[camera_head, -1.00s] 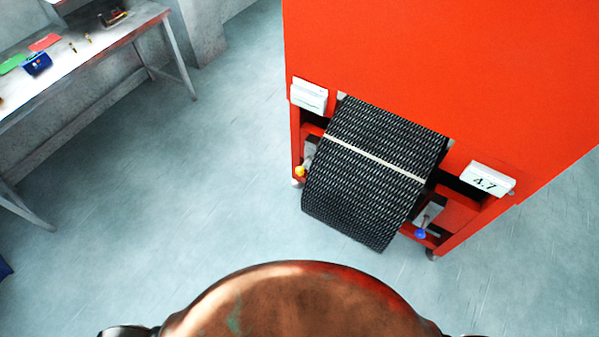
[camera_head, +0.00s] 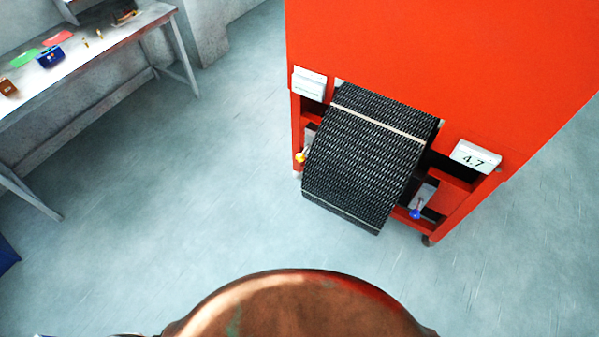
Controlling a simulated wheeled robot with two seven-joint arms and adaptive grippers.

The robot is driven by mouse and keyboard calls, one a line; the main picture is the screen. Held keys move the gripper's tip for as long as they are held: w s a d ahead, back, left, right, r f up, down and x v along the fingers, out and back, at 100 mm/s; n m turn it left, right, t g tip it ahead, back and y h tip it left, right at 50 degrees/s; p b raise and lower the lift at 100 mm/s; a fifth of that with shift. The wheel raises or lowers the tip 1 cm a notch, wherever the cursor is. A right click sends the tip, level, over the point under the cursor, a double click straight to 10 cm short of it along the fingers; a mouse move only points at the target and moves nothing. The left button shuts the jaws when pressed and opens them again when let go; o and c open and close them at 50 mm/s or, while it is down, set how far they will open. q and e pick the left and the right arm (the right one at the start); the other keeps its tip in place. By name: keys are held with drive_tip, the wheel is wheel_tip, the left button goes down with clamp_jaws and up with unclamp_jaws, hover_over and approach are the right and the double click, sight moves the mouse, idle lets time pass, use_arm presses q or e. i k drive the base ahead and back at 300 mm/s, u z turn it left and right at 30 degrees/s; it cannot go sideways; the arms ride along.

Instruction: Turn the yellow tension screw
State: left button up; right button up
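The yellow tension screw (camera_head: 300,157) is a small knob low on the left side of the red machine (camera_head: 420,60), beside the left edge of the black mesh belt (camera_head: 365,155). A blue screw knob (camera_head: 416,213) sits on the right side of the belt. The belt slopes down out of the machine and carries a pale stripe near its top and another near its bottom edge. My grippers do not show in the view. Only my own rounded brown body fills the bottom middle.
A white display (camera_head: 475,157) reading 4.7 is at the machine's right; a white box (camera_head: 309,82) is at its left. A grey workbench (camera_head: 85,65) with small items stands at the upper left. The floor (camera_head: 220,180) between bench and machine is clear.

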sight(301, 156)
drive_tip(key=z, duration=0.35)
drive_tip(key=i, duration=1)
drive_tip(key=u, duration=0.55)
